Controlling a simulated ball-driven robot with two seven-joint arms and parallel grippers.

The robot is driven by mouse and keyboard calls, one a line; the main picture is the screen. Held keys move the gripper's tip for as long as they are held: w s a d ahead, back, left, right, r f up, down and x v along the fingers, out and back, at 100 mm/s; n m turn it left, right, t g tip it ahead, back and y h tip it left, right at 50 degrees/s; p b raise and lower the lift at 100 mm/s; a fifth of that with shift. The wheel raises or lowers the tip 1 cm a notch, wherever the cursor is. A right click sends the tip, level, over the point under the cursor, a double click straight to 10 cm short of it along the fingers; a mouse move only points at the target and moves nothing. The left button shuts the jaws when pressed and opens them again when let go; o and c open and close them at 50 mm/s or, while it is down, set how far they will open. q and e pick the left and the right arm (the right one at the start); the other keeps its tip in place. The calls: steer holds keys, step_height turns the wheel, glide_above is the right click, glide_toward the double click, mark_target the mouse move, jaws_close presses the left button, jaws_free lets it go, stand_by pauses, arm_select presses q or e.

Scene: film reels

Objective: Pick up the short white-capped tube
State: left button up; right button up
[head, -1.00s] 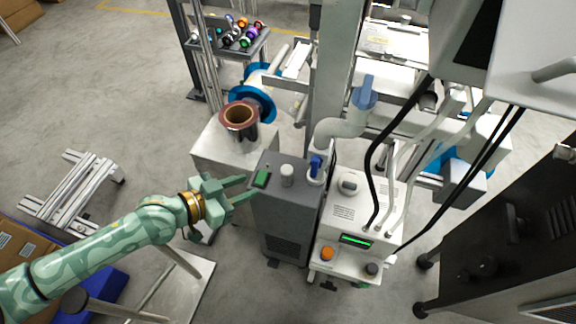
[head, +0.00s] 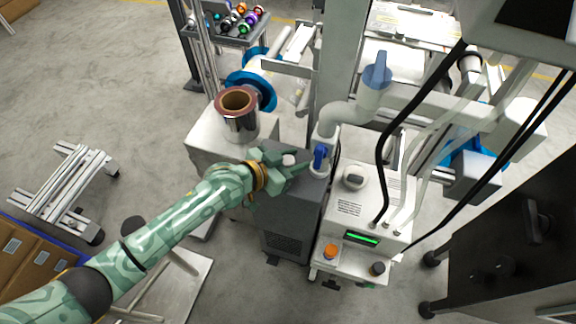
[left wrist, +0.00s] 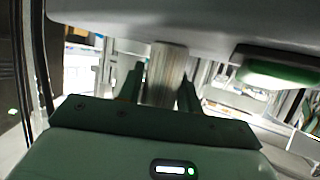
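The short white-capped tube (head: 289,159) stands on top of the dark grey cabinet (head: 296,205); its lower part is hidden by my left gripper in the head view. My left gripper (head: 290,165) is over the cabinet top, fingers pointing right, one on each side of the tube. The fingers are apart, with a slim gap visible on the left side. My right gripper is not in view.
A white machine (head: 350,210) with a green display stands beside the cabinet. A copper-rimmed metal cylinder (head: 238,115) stands on a pale box behind.

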arm_select(q)
steer(key=shift+c, duration=0.3)
steer(key=c, duration=0.6)
steer(key=shift+o, duration=0.2)
steer(key=shift+r, duration=0.1)
